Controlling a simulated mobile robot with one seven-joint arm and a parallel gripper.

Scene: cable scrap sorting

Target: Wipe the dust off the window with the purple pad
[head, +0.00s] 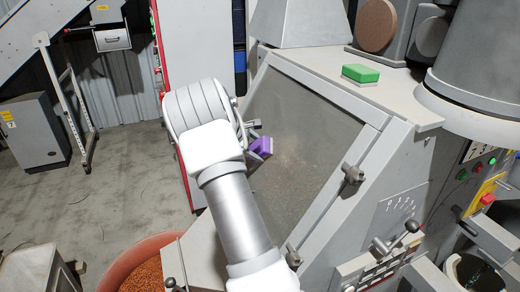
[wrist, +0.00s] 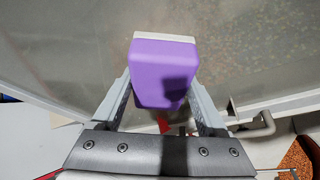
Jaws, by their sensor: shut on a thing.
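The purple pad (head: 262,147) has a pale layer on one side. My gripper (head: 254,140) is shut on it, one finger on each side, as the wrist view shows, with the purple pad (wrist: 163,70) between the fingers. The window (head: 310,140) is a slanted, dull grey pane in a light grey machine frame, with a speckled haze. The pad is at the left part of the window, its pale side toward the pane; I cannot tell whether it touches. The window (wrist: 250,50) fills the upper wrist view. My arm hides the pane's lower left.
A green pad (head: 361,73) lies on the machine's top ledge. A clamp knob (head: 353,173) stands out at the frame's right edge. Levers (head: 395,240) are at lower right. A reddish tub of orange granules (head: 145,275) stands at lower left.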

